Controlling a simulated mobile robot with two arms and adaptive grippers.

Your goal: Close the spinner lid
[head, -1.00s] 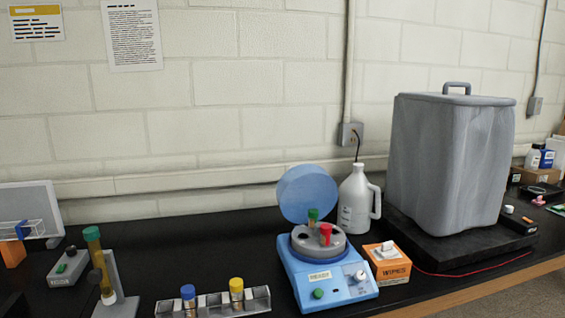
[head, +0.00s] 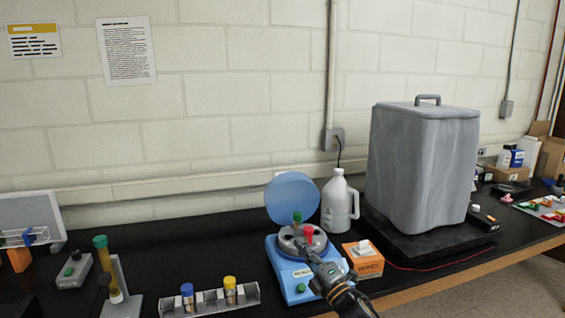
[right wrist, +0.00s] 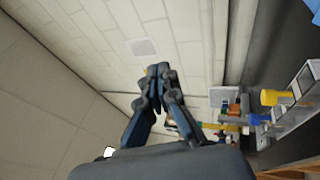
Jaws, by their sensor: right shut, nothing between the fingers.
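The spinner is a small blue centrifuge (head: 290,286) on the black bench. Its round blue lid (head: 292,192) stands open, tilted up at the back. A green-capped tube (head: 297,217) and a red-capped tube (head: 308,232) sit in its grey rotor. My right gripper (head: 311,254) reaches in from the lower right over the front of the spinner, hiding part of the rotor and panel. I cannot tell whether it touches the spinner. In the right wrist view its fingers (right wrist: 158,72) are together and empty; the lid is not seen there. My left gripper is not in view.
An orange box (head: 364,262) is right of the spinner, with a white jug (head: 336,205) behind it. A clear rack (head: 207,302) with blue-capped and yellow-capped tubes is at front left. A large grey covered box (head: 420,165) fills the right.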

